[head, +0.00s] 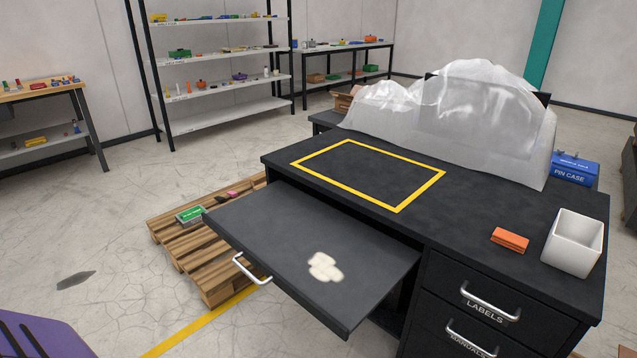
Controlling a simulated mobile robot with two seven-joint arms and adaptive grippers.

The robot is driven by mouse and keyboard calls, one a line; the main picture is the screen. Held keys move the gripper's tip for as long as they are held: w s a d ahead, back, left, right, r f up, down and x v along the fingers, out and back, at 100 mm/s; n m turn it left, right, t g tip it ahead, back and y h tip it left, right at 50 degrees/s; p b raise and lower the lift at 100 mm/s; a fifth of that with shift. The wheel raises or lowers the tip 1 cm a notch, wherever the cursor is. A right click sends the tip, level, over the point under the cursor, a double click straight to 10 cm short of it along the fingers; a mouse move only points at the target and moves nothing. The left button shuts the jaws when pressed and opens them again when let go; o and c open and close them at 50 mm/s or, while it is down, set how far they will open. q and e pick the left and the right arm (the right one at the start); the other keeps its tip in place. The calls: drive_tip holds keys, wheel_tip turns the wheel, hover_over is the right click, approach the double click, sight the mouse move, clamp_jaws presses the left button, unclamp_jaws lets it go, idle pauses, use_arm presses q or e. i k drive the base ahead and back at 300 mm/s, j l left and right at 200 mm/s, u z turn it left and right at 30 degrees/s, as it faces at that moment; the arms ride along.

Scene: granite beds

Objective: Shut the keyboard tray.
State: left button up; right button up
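The keyboard tray (300,238) is a dark flat board pulled well out from under the black desk (455,197). A white bar handle (251,269) is on its front edge. A pale cream patch or small flat pile (325,267) lies on the tray's top; I cannot tell what it is. Neither of my grippers shows in the head view.
The desk top has a yellow taped rectangle, an orange block (510,240), a white bin (573,243) and a plastic-covered bulk (465,110). Drawers (480,303) sit right of the tray. A wooden pallet (190,240) lies on the floor left of the tray.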

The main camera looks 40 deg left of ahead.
sight(336, 265)
drive_tip(key=u, duration=1.45)
drive_tip(key=l+z, duration=0.15)
drive_tip(key=z, duration=0.35)
